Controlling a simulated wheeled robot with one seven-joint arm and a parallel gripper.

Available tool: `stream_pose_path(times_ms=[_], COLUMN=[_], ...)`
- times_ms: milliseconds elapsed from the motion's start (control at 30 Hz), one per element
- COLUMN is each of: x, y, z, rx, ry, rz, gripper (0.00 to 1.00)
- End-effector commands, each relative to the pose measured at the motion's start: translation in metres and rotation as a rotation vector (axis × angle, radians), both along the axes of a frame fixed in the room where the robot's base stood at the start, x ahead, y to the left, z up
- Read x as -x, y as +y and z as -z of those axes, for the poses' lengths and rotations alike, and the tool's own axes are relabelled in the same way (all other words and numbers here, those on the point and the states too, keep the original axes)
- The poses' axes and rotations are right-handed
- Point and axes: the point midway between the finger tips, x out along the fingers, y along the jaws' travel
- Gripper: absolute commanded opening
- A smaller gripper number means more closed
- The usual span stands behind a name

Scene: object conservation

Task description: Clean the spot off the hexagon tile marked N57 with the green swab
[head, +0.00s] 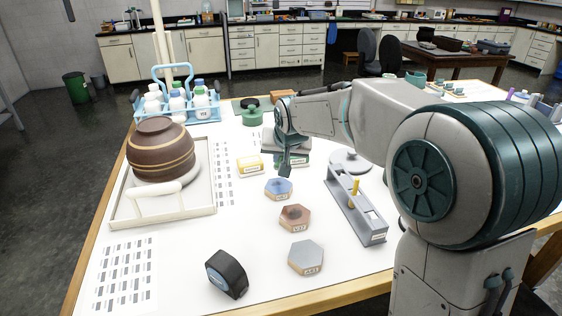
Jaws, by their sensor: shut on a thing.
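Three hexagon tiles lie in a rough column on the white table: a blue one (278,195), a brown one (289,224) and a grey one (306,250). Each has a small label on its near side, too small to read surely, so I cannot tell which is N57. The brown tile's top looks darker in its middle. My gripper (284,160) points down just behind the blue tile's far edge, shut on a slim thing. It is likely the green swab, but its colour hardly shows. Contact with the blue tile cannot be told.
A grey rack (343,203) with a yellow stick (354,186) stands right of the tiles. A tray (118,216) with a brown pot (160,150) is left; a dark tape-measure-like object (227,274) is in front.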

Motion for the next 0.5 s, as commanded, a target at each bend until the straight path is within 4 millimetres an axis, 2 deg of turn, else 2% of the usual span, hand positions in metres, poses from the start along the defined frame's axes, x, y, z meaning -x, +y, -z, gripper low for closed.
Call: stream_pose_path(times_ms=[33,500], x=[0.0,0.0], y=[0.0,-0.002], z=[-0.007,-0.049], rx=[0.0,0.001], ry=[0.001,0.0], rz=[0.0,0.003], gripper=[0.0,0.0])
